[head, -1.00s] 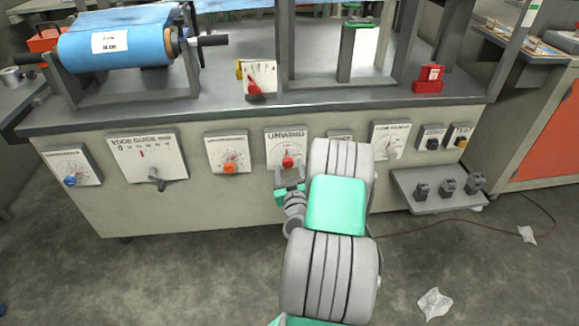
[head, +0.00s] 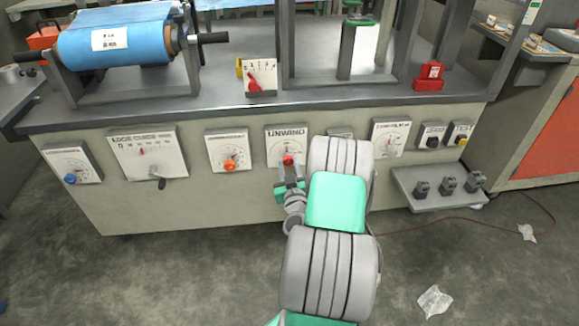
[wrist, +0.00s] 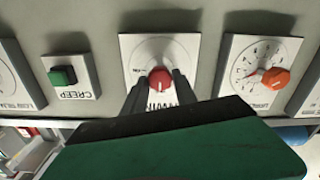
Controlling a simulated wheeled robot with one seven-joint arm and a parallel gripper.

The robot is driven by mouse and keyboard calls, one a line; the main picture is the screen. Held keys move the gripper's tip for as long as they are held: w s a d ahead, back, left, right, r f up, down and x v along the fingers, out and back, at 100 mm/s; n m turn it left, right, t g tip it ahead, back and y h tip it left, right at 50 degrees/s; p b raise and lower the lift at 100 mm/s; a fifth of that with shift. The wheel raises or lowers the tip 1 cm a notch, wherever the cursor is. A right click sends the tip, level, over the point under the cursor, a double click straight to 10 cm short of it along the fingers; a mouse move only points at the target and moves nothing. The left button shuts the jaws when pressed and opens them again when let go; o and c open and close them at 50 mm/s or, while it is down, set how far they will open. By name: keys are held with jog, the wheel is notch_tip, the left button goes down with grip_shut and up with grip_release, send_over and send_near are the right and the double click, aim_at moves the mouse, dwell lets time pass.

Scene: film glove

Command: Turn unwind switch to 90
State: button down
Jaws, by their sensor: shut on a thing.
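The unwind switch is a red knob (head: 287,160) on a white plate (head: 271,135) marked UNWIND, on the machine's front panel. In the wrist view the red knob (wrist: 160,81) sits at the centre of its plate (wrist: 138,47), which appears upside down. My gripper (head: 288,170) reaches up to the knob from below. In the wrist view my gripper (wrist: 159,88) has one dark finger on each side of the knob and is shut on it. The knob's exact pointer angle is too small to read.
An orange knob (head: 230,165) on its own dial plate is just left. A grey shelf (head: 445,203) juts out at the right. The floor in front is mostly clear.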

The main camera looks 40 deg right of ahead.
jog(key=shift+m, duration=0.4)
jog(key=m, duration=0.3)
jog(key=shift+m, duration=0.3)
jog(key=m, duration=0.4)
jog(key=shift+m, duration=0.3)
jog(key=m, duration=0.4)
jog(key=shift+m, duration=0.3)
jog(key=m+p, duration=0.1)
jog(key=m, duration=0.3)
jog(key=shift+s+d, duration=0.1)
jog(key=shift+m, duration=0.3)
jog(key=c, duration=1.2)
grip_release()
jog(key=shift+o, duration=1)
